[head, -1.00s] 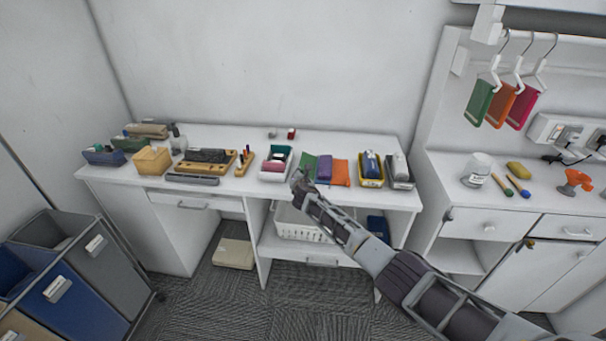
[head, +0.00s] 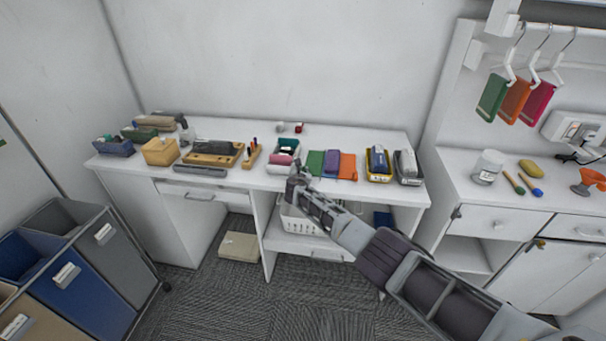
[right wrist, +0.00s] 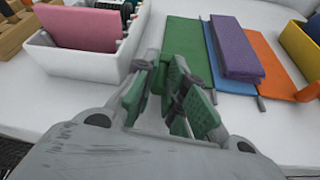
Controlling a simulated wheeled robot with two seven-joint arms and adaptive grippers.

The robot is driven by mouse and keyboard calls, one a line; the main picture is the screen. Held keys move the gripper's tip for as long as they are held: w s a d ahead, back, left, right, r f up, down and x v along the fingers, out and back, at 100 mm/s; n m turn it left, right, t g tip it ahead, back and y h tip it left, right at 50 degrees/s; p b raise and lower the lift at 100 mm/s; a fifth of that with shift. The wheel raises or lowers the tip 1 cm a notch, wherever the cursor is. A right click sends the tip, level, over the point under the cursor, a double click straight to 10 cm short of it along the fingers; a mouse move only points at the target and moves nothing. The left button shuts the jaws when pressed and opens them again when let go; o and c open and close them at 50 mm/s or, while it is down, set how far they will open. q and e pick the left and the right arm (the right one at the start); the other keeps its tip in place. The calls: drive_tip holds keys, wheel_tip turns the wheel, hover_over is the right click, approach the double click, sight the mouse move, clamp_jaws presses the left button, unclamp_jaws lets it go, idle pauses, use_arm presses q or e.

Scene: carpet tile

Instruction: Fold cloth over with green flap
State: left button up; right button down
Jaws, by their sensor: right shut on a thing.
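The cloth lies on the white desk with a green flap (head: 315,163) at left, a blue middle part (right wrist: 212,55) and an orange flap (head: 348,166) at right. A folded purple piece (head: 332,163) lies on the middle. The green flap (right wrist: 185,40) looks mostly flat in the right wrist view. My right gripper (head: 296,173) is at the desk's front edge, by the flap's near left side. It is shut on the green flap; green shows around the fingers (right wrist: 168,72), which hide the exact contact. My left gripper is out of view.
A white bin (right wrist: 85,65) with pink and green items stands close left of my right gripper. A yellow bin (head: 379,176) and a grey bin (head: 409,181) stand right of the cloth. A white basket (head: 301,222) sits on the shelf below.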

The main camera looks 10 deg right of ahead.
drive_tip(key=shift+r, duration=0.1)
drive_tip(key=c, duration=1.5)
unclamp_jaws()
drive_tip(key=shift+w, duration=0.1)
drive_tip(key=shift+o, duration=0.2)
drive_tip(key=shift+f, duration=0.25)
drive_tip(key=shift+s+a+r, duration=0.1)
drive_tip(key=shift+s, duration=0.25)
drive_tip(key=v, duration=1.1)
drive_tip(key=shift+r, duration=0.1)
